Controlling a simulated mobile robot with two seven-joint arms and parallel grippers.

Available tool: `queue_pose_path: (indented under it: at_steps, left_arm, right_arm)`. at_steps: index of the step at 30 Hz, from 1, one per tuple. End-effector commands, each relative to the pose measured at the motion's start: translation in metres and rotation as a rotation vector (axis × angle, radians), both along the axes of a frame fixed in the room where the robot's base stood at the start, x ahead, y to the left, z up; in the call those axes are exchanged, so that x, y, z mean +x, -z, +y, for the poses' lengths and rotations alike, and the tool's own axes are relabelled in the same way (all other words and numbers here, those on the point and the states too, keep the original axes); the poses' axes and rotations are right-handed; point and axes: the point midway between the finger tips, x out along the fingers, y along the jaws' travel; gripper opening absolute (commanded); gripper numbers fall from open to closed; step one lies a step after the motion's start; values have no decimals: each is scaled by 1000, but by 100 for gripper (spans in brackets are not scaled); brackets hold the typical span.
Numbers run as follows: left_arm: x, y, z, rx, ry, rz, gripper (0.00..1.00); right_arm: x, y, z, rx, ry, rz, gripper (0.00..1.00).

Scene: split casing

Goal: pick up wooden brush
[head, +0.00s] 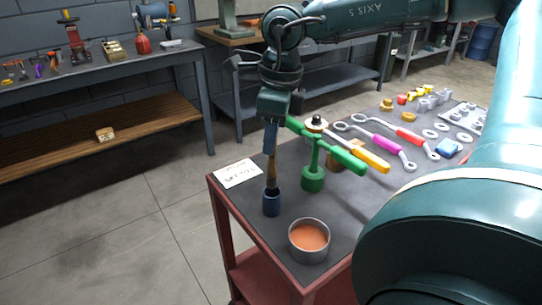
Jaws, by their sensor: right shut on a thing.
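The wooden brush (271,171) stands upright, its brown shaft showing below my right gripper (271,139). The gripper has come down from above and is shut on the brush's upper part, which the fingers hide. My left gripper is not in view.
A green stand (313,181) with a green bar rises close right of the gripper. A metal tin of orange stuff (309,240) stands in front. A white label (237,173) lies at the left corner. Several wrenches, including a purple-handled one (379,144), lie behind right.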

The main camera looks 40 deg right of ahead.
Motion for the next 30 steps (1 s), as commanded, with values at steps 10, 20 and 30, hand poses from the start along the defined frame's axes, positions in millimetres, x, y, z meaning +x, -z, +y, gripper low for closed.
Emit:
queue_pose_path:
  at_steps: [10,20,30]
  left_arm:
    - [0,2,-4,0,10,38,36]
    - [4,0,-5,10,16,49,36]
    - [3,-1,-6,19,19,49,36]
  right_arm:
    - [1,-118,0,-2,3,-5,0]
    - [0,-191,0,-1,1,-1,0]
    - [0,-209,0,0,-1,0,0]
